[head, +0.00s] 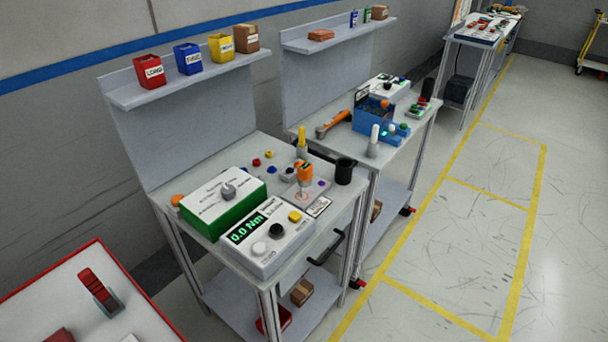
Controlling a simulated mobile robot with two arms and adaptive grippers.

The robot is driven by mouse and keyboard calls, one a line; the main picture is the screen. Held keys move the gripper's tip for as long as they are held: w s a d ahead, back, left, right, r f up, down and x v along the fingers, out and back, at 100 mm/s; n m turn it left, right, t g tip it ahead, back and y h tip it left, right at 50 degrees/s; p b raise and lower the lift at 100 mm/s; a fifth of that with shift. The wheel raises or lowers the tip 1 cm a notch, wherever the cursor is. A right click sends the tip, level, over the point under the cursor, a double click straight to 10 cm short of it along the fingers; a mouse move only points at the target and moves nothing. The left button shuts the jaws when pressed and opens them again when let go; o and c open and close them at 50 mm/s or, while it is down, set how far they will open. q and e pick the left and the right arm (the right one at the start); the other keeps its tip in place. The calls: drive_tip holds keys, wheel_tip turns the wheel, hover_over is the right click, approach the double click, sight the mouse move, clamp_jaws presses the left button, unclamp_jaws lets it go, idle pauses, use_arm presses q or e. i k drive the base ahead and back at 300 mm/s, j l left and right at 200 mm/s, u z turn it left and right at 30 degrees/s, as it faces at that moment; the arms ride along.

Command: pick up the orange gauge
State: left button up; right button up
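An orange gauge-like piece (305,173) with a dark lower part stands upright on a light plate (292,197) on the nearer workbench. It is small here, so I cannot read a dial on it. A rounded orange piece (177,200) sits at the bench's left edge, partly hidden by the green-and-white box. I cannot tell which of the two is the gauge. Neither of my grippers shows in this view.
A green-and-white box (215,206) and a white box reading 0.0 Nm (266,243) stand left of the plate. A black cup (345,171) and a yellow-topped piece (301,142) are close by. The floor (440,240) to the right is clear.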

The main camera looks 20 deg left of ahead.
sight(305, 175)
drive_tip(key=i+l+u, duration=0.35)
drive_tip(key=i+l, duration=0.6)
drive_tip(key=l, duration=0.1)
